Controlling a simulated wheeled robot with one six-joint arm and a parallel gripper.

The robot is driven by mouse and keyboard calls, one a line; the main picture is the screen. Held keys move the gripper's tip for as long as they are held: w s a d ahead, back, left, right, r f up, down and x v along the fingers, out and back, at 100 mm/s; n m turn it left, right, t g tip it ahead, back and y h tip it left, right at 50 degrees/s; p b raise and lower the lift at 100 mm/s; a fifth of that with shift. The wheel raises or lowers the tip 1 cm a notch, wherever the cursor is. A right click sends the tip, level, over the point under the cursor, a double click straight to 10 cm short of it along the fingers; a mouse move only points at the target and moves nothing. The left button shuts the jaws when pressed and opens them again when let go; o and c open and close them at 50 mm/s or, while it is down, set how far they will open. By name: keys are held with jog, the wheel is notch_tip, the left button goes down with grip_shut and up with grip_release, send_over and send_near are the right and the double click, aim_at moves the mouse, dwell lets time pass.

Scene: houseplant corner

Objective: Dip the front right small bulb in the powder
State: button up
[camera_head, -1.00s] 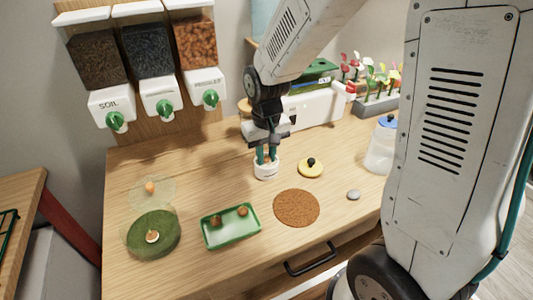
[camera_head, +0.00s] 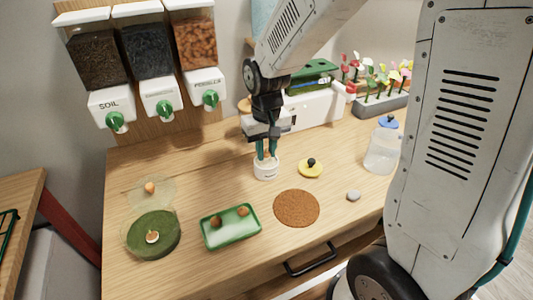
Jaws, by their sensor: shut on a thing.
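My gripper (camera_head: 266,156) points straight down over the small white powder jar (camera_head: 266,171), with its green fingertips at the jar's mouth. The powder inside is hidden too. A green tray (camera_head: 231,238) left of the jar holds two brown bulbs, one at left (camera_head: 216,221) and one at right (camera_head: 243,211). A yellow lid with a black knob (camera_head: 311,168) lies right of the jar.
A green round pad (camera_head: 137,245) carries a pale bulb (camera_head: 152,236); a clear disc with an orange piece (camera_head: 150,188) is behind it. A brown round mat (camera_head: 296,208), grey stone (camera_head: 353,195) and clear bottle (camera_head: 382,153) are at right. Dispensers (camera_head: 160,98) hang behind.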

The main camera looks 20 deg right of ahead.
jog(key=shift+r, duration=2.55)
